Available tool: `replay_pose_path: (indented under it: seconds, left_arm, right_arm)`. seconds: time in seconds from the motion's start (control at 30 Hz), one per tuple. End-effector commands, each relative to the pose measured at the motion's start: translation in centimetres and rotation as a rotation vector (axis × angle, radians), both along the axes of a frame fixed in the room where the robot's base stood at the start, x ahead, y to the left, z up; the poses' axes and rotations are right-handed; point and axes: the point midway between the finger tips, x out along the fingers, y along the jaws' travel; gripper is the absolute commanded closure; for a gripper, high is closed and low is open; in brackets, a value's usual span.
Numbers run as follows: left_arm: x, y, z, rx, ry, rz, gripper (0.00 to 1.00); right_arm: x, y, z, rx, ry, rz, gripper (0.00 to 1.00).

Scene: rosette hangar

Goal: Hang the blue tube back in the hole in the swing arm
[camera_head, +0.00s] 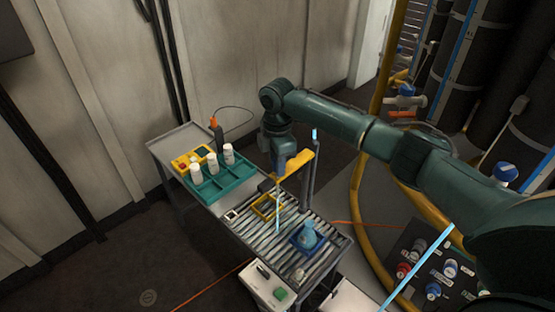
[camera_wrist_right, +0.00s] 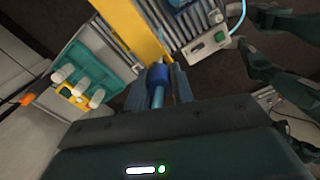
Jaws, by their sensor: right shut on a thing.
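My right gripper (camera_head: 279,170) is beside the yellow swing arm (camera_head: 298,163), above the roller table. In the right wrist view, the right gripper (camera_wrist_right: 157,82) is shut on the blue tube (camera_wrist_right: 158,73), which has a darker blue collar and a lighter shaft between the fingers. The swing arm's yellow bar (camera_wrist_right: 137,30) is close to the collar; I cannot tell whether they touch. In the head view, a thin light blue length of the tube (camera_head: 278,208) hangs below the gripper. The hole in the swing arm is not visible. My left gripper is not in view.
A roller table (camera_head: 262,238) below carries a yellow frame (camera_head: 266,206) and a blue tray (camera_head: 296,240) with a light blue bottle (camera_head: 309,234). A teal rack (camera_head: 215,184) with white bottles stands at left. A dark post (camera_head: 308,185) rises beside the swing arm.

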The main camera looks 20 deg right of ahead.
Motion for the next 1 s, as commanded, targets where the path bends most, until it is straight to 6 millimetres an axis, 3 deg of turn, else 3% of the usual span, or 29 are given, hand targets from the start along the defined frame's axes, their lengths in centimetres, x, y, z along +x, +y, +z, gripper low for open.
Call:
replay_pose_path:
  seconds: [0.93, 0.97, 1.0]
  left_arm:
    - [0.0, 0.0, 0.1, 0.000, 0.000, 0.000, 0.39]
    - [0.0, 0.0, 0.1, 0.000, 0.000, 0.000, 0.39]
    - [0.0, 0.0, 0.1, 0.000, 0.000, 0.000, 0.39]
  right_arm:
    - [0.0, 0.0, -1.6, 0.000, 0.001, -0.001, 0.95]
    - [0.0, 0.0, -1.6, 0.000, 0.001, 0.000, 0.75]
    - [-0.1, 0.0, -1.6, 0.000, 0.001, 0.000, 0.72]
